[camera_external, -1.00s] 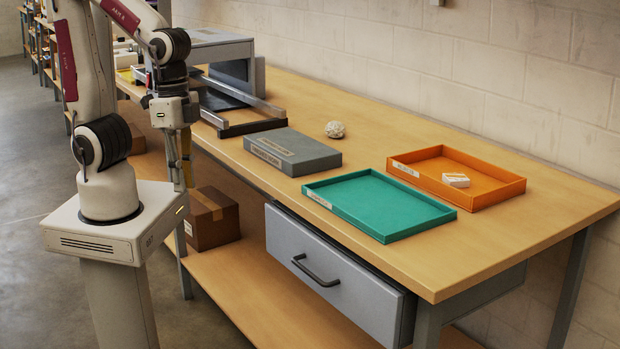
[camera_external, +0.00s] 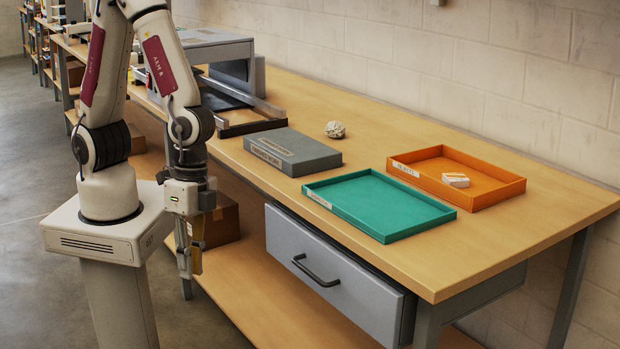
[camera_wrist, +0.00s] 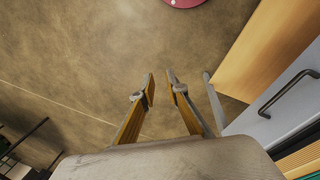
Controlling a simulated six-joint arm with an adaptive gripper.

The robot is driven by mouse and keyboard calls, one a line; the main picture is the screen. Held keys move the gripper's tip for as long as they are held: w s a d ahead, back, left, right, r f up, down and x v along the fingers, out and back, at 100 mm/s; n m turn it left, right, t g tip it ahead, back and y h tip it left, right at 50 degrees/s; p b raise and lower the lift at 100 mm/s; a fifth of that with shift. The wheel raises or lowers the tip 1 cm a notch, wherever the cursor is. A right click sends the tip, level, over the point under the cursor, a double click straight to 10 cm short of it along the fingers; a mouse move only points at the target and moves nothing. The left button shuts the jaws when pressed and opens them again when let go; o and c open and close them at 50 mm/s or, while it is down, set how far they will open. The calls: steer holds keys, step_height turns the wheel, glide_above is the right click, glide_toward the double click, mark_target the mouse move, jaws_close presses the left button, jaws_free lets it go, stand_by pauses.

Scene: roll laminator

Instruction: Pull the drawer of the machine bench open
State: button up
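The grey drawer (camera_external: 355,292) is under the front right part of the bench top, and its front looks closed or nearly so. Its dark bar handle (camera_external: 316,271) is on the front face. In the wrist view the handle (camera_wrist: 289,92) is at the right edge, on the grey drawer front (camera_wrist: 262,125). My gripper (camera_external: 190,276) points down in front of the bench, left of the drawer and apart from the handle. In the wrist view my gripper (camera_wrist: 160,76) shows two separate fingers with a narrow gap and nothing between them.
A teal tray (camera_external: 380,207), an orange tray (camera_external: 457,178), a grey box (camera_external: 292,152) and a crumpled ball (camera_external: 335,130) are on the bench top. A cardboard box (camera_external: 222,219) stands on the lower shelf.

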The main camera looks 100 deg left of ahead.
step_height(320, 180, down, 8)
steer(key=w+d, duration=0.2)
steer(key=d, duration=0.1)
steer(key=m+t+y, duration=0.6)
steer(key=t+y, duration=0.5)
steer(key=y, duration=0.2)
glide_toward(310, 275)
steer(key=r+x, duration=0.1)
steer(key=x, duration=0.2)
steer(key=shift+s+f, duration=0.1)
steer(key=shift+f, duration=0.45)
steer(key=shift+x, duration=3.9)
steer(key=shift+d, duration=0.1)
